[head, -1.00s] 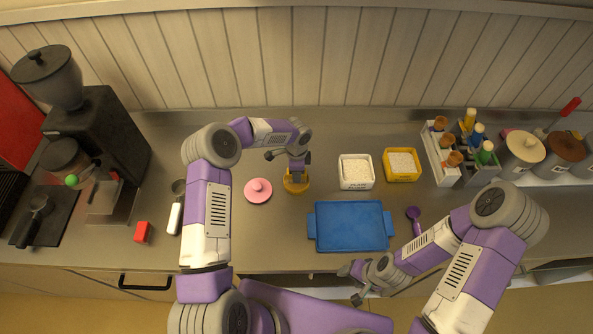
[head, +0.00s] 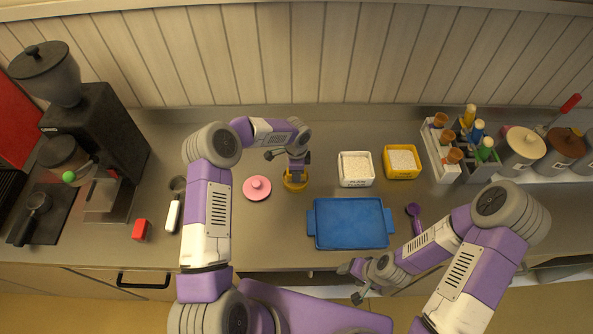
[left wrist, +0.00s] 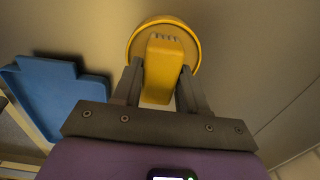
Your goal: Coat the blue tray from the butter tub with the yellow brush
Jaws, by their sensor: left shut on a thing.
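The blue tray (head: 350,243) lies flat on the counter near its front edge, and part of it shows at the left of the left wrist view (left wrist: 62,90). The round yellow butter tub (head: 287,186) stands behind and left of it. My left gripper (left wrist: 160,84) is shut on the yellow brush (left wrist: 163,62), which is over or in the tub (left wrist: 134,38); I cannot tell whether it touches the butter. In the head view this gripper (head: 296,170) hides most of the brush. My right gripper (head: 351,283) is empty, fingers apart, in front of the counter edge.
A pink lid (head: 257,188) lies left of the tub. A white bin (head: 356,180) and a yellow bin (head: 402,174) stand behind the tray. A purple scoop (head: 414,210) lies right of it. A bottle rack (head: 436,165) is farther right, a coffee grinder (head: 95,125) at left.

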